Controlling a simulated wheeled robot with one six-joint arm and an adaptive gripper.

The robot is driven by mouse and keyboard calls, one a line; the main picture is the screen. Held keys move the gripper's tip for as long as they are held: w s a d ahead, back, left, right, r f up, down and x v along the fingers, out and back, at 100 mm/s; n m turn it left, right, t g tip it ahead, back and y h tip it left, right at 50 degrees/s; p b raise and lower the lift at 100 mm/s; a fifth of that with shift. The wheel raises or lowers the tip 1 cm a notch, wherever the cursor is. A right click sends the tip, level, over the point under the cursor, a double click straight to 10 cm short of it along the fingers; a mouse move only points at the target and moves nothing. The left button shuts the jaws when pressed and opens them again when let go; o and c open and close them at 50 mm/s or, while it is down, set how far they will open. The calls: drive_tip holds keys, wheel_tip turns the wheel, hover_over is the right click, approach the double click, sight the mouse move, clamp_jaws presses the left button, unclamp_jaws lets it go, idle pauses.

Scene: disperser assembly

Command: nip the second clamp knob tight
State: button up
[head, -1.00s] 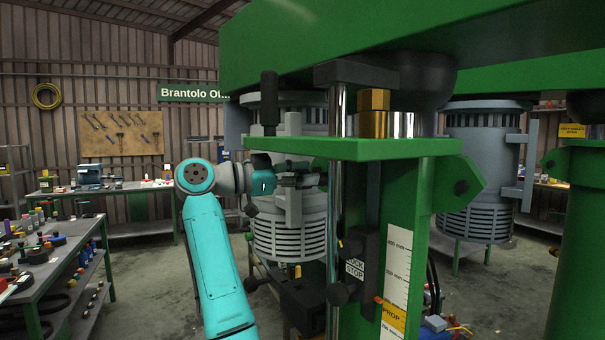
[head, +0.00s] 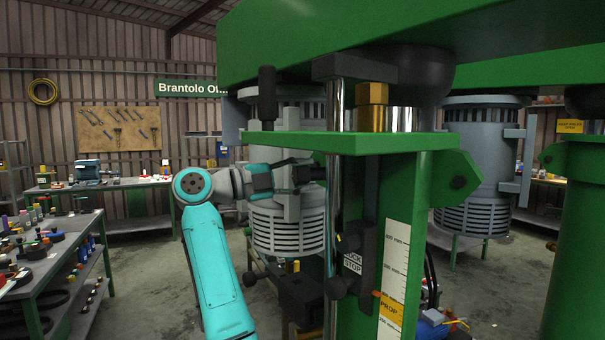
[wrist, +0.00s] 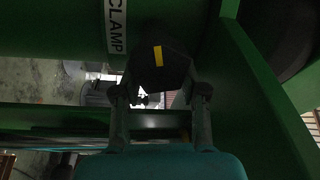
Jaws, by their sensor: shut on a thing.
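In the wrist view a black clamp knob (wrist: 160,65) with a yellow mark sits between the fingers of my gripper (wrist: 160,92), which is shut on it. A white CLAMP label (wrist: 117,27) is on the green surface beside the knob. In the head view my gripper (head: 300,174) reaches right, below the green shelf plate (head: 360,143), close to the shiny rod (head: 334,200). The knob cannot be made out clearly there.
A green column (head: 405,200) with a millimetre scale (head: 394,270) stands right of my gripper. A LOCK STOP block (head: 355,262) and black knobs (head: 337,287) are below. A grey motor housing (head: 290,225) is behind. A parts bench (head: 50,260) stands left.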

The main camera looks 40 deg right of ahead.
drive_tip(key=m, duration=0.5)
drive_tip(key=shift+f+g, duration=0.3)
drive_tip(key=shift+f, duration=0.05)
drive_tip(key=shift+w+f+m, duration=0.1)
drive_tip(key=shift+f+m, duration=0.05)
drive_tip(key=shift+m, duration=0.8)
drive_tip(key=shift+w+f+m, duration=0.1)
drive_tip(key=shift+m, duration=0.85)
drive_tip(key=shift+g+y, duration=0.3)
drive_tip(key=o, duration=1.1)
drive_tip(key=shift+o, duration=0.2)
drive_tip(key=shift+a, duration=0.1)
drive_tip(key=v, duration=1.1)
drive_tip(key=shift+w+a, duration=0.15)
drive_tip(key=shift+a, duration=0.2)
drive_tip(key=shift+f, duration=0.1)
